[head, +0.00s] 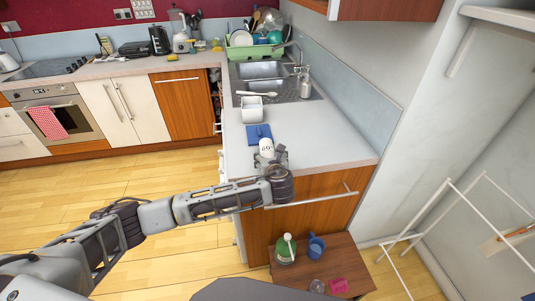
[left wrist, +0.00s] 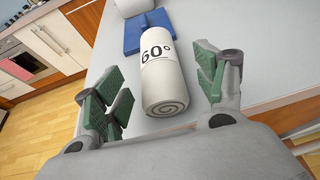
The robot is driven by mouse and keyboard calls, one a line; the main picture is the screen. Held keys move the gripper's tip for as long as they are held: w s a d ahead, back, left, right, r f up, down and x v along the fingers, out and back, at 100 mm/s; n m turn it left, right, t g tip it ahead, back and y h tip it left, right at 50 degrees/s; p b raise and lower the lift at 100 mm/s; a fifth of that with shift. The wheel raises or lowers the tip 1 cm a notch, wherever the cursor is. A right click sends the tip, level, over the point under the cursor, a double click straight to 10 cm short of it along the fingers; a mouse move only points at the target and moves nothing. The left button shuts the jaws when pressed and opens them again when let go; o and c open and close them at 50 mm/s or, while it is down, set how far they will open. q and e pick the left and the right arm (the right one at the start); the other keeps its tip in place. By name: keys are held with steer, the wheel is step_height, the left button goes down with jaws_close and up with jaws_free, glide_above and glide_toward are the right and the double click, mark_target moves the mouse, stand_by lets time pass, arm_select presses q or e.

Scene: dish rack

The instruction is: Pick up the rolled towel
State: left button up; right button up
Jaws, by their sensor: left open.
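The rolled towel (left wrist: 163,75) is a white roll with "60°" printed in dark on its side and a spiral end facing me. It lies on the grey counter in the left wrist view, and its label also shows in the head view (head: 266,147). My left gripper (left wrist: 160,92) is open, with green-padded fingers on either side of the towel's near half, apart from it. In the head view my left gripper (head: 270,160) is at the near end of the counter, partly covering the towel. My right gripper is not in view.
A blue board (head: 258,131) lies just beyond the towel, with a white container (head: 252,109) behind it. The sink (head: 263,72) and a green dish rack (head: 250,50) are farther back. The counter right of the towel (head: 325,145) is clear. A low brown table (head: 335,262) stands below.

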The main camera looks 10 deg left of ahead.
mark_target(268, 153)
arm_select(q)
steer(key=shift+w+f, duration=0.1)
steer(key=shift+w, duration=0.1)
steer(key=shift+a, duration=0.1)
steer(key=shift+x, duration=2.55)
steer(key=shift+a, duration=0.1)
steer(key=c, duration=1.2)
step_height(268, 153, up, 10)
